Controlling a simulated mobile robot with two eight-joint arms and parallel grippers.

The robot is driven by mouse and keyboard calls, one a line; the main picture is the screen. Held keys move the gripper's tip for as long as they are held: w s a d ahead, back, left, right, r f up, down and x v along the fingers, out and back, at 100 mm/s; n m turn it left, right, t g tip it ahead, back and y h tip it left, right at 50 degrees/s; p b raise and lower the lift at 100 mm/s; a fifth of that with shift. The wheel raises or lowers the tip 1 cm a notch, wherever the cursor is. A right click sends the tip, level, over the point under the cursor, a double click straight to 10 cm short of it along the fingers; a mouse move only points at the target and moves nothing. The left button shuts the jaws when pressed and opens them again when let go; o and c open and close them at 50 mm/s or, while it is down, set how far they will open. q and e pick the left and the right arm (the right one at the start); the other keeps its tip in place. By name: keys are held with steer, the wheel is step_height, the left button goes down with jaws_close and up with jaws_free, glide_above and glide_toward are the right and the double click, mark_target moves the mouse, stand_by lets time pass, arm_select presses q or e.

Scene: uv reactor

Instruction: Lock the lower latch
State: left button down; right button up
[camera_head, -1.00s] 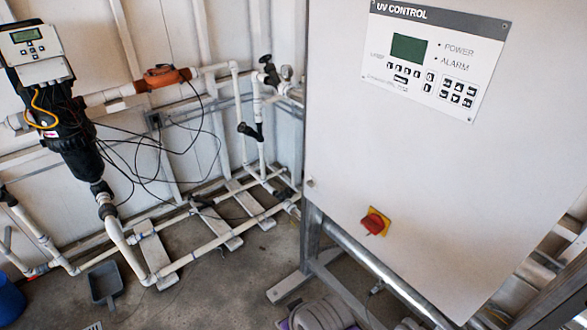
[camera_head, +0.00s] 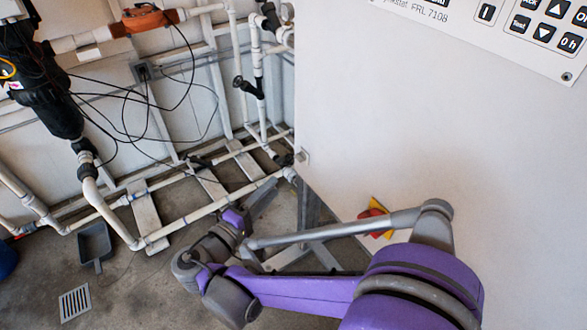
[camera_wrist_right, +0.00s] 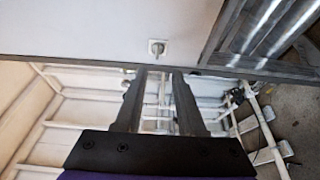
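The lower latch (camera_head: 302,156) is a small light fitting at the left edge of the large white cabinet door (camera_head: 400,110). In the right wrist view the latch (camera_wrist_right: 157,47) shows just beyond the fingertips, near the door's edge. My right gripper (camera_head: 268,192) is below and left of the latch in the head view, its fingers pointing up toward it. In the right wrist view the right gripper (camera_wrist_right: 160,74) has its two dark fingers apart with nothing between them. A gap remains between fingertips and latch. My left gripper is in neither current view.
The red-and-yellow switch (camera_head: 372,214) on the door is partly behind my purple right arm. White pipes (camera_head: 190,222) and black cables run along the wall at left. A grey dustpan (camera_head: 95,244) lies on the floor.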

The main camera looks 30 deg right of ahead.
steer(key=x, duration=1)
steer(key=shift+w+d+r, duration=0.2)
steer(key=shift+w+r, duration=0.05)
steer(key=shift+c, duration=0.3)
jaws_close()
